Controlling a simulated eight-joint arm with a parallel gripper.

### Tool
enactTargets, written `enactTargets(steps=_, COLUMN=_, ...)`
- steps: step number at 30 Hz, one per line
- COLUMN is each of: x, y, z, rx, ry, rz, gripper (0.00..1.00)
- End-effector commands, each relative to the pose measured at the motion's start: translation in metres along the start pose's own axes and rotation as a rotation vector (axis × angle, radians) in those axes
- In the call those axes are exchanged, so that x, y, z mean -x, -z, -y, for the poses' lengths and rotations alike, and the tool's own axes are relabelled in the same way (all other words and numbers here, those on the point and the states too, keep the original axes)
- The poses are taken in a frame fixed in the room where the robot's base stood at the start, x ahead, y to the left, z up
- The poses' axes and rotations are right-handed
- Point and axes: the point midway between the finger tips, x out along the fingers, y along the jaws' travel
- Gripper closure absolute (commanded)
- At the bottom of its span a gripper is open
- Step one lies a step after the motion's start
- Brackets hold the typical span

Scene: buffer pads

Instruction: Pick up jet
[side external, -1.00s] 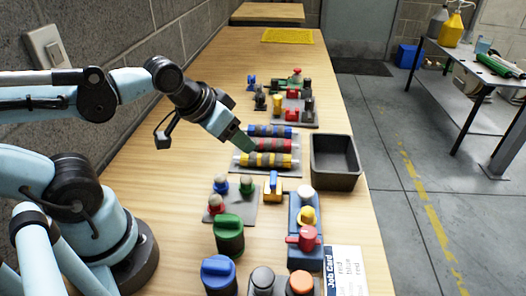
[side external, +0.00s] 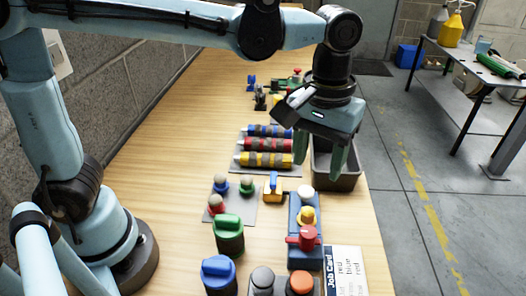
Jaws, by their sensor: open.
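I cannot tell from the picture which thing is the jet. Three banded cylinders lie on a grey pad (side external: 238,173): blue (side external: 262,131), red (side external: 262,146) and yellow (side external: 258,160). A smaller plate (side external: 240,213) bears red, blue and green ball-topped pieces. A small yellow block with a blue lever (side external: 272,190) stands beside it. My gripper (side external: 320,160) points down with its green fingers apart, nothing seen between them. It is right of the cylinders, in front of or over the dark bin (side external: 349,183). Part of the bin is hidden by it.
A blue block (side external: 295,256) with white, yellow and red knobs stands nearer. Green-topped (side external: 229,234) and blue-topped (side external: 218,275) containers stand to its left. A job card (side external: 346,272) lies at the right edge. Small fixtures (side external: 260,98) at the back are partly hidden.

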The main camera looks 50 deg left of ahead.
Motion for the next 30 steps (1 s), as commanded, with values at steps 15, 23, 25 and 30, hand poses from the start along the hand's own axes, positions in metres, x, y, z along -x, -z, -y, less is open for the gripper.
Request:
enactTargets(steps=15, x=-0.06, y=-0.001, z=-0.003, rx=0.006, ry=0.007, rz=0.008, gripper=0.43)
enactTargets(steps=23, x=-0.073, y=-0.001, z=-0.002, rx=0.006, ry=0.007, rz=0.008, gripper=0.43)
enactTargets(steps=25, x=-0.08, y=-0.001, z=-0.001, rx=0.006, ry=0.007, rz=0.008, gripper=0.43)
enactTargets(steps=30, x=-0.103, y=-0.001, z=0.002, rx=0.006, ry=0.007, rz=0.007, gripper=0.43)
